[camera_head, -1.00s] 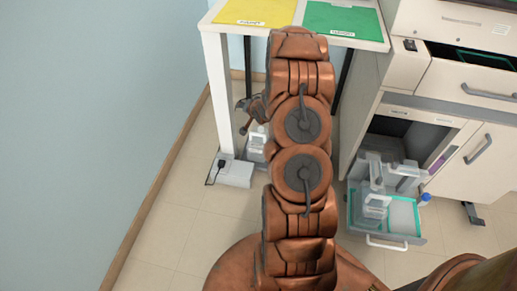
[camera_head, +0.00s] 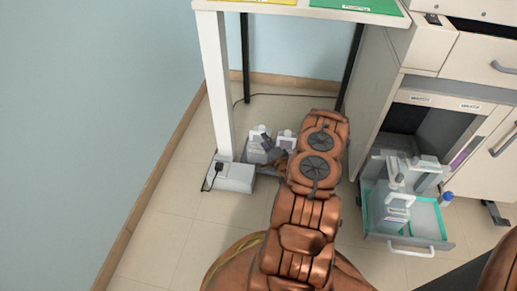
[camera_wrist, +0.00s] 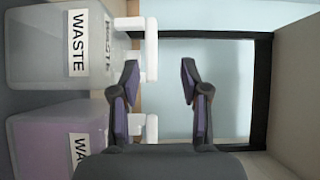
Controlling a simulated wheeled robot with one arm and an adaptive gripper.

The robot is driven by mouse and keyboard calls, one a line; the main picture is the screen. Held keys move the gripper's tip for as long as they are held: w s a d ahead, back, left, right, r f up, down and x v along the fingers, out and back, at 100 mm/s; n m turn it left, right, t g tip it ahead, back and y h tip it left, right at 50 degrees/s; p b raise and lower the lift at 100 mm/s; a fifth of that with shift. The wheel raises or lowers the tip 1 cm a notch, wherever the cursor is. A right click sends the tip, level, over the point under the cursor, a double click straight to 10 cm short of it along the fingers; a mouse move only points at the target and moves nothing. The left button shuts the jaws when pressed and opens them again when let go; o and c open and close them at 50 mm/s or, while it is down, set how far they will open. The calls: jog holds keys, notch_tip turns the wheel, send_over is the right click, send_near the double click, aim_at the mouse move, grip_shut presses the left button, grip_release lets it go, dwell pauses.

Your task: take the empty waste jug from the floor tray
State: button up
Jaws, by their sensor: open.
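Two jugs labelled WASTE stand on the floor under the table. In the wrist view, the pale grey, seemingly empty jug (camera_wrist: 35,50) is at the upper left and a purple-filled jug (camera_wrist: 50,145) below it. In the head view, a pale jug (camera_head: 256,153) and another jug (camera_head: 286,140) stand side by side, partly hidden by my arm. My gripper (camera_wrist: 158,95) is open with nothing between its fingers. Its left finger overlaps the white cap and handle parts of the jugs; I cannot tell whether it touches. The floor tray is not clearly visible.
A white power box (camera_head: 232,178) with a black plug sits beside the left table leg (camera_head: 216,85). At right, an open drawer (camera_head: 408,238) holds a clear jug (camera_head: 388,210) and a teal-edged liner. Bare floor lies at the front left.

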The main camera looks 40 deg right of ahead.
aim_at(259, 132)
jog(key=shift+w+d+f+b, duration=0.15)
jog(key=shift+w+d+b, duration=0.2)
jog(key=shift+w, duration=0.2)
jog(key=shift+w+d+f+b, duration=0.15)
jog(key=shift+w+d+b, duration=0.15)
jog(key=shift+w, duration=0.2)
jog(key=w+b, duration=0.1)
jog(key=w, duration=0.1)
jog(key=w+d+f+b, duration=0.1)
jog(key=shift+w+b, duration=0.25)
jog(key=shift+b, duration=0.05)
jog(key=shift+w+d+r, duration=0.1)
jog(key=shift+w+d, duration=0.15)
jog(key=shift+w, duration=0.4)
grip_shut()
